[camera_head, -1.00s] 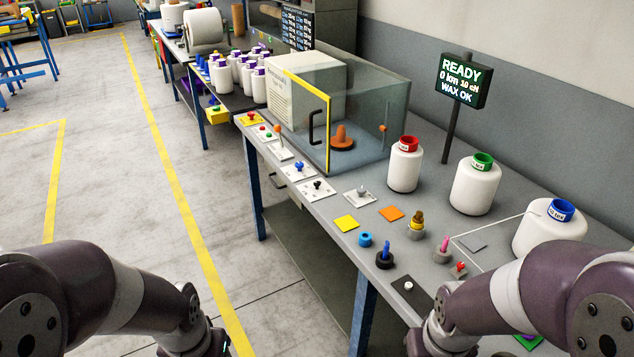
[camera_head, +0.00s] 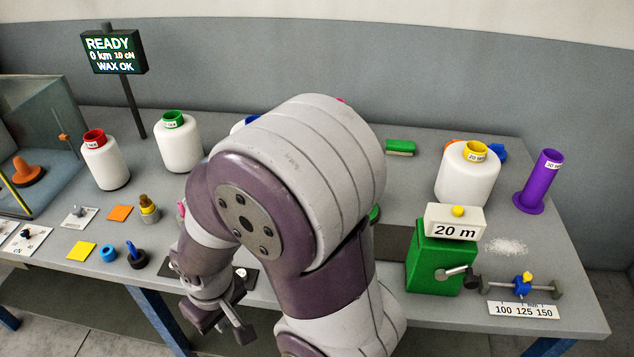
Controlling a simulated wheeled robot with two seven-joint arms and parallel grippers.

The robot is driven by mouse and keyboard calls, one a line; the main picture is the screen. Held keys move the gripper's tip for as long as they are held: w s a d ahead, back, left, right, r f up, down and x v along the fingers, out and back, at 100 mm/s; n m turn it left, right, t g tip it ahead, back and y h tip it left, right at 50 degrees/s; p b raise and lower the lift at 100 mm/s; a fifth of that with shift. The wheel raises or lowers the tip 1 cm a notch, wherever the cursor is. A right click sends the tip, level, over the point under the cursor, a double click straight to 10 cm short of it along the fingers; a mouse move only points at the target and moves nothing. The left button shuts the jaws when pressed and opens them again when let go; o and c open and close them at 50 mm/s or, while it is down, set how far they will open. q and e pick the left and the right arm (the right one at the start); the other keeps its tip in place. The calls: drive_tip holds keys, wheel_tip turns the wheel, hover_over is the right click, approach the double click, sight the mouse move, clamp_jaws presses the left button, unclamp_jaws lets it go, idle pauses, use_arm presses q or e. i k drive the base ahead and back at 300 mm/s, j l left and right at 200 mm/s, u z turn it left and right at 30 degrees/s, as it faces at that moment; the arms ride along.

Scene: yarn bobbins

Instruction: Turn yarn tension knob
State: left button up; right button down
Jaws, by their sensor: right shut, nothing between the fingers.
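My right arm crosses the middle of the head view. Its gripper (camera_head: 228,322) hangs low near the table's front edge, shut and empty, apart from the knobs. Small controls stand left of the arm: a grey knob on a white plate (camera_head: 77,212), a brown-and-yellow knob (camera_head: 149,208), a blue knob on a black base (camera_head: 135,256) and a blue ring (camera_head: 108,253). A pink piece (camera_head: 181,209) is mostly hidden behind my arm. The display (camera_head: 113,52) reads READY, 0 km, 10 cN, WAX OK. My left gripper is out of view.
White bobbins with red (camera_head: 105,165), green (camera_head: 178,146) and yellow (camera_head: 467,178) tops stand on the table. My arm hides the table's middle.

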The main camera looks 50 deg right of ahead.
sight(25, 232)
drive_tip(key=z, duration=1.85)
drive_tip(key=i+j+u, duration=0.15)
drive_tip(key=j, duration=0.3)
drive_tip(key=i+j+u, duration=0.15)
drive_tip(key=j, duration=0.3)
drive_tip(key=i+j+u, duration=0.15)
drive_tip(key=i+j, duration=0.15)
drive_tip(key=i+j+u, duration=0.15)
drive_tip(key=j, duration=0.35)
drive_tip(key=i, duration=0.1)
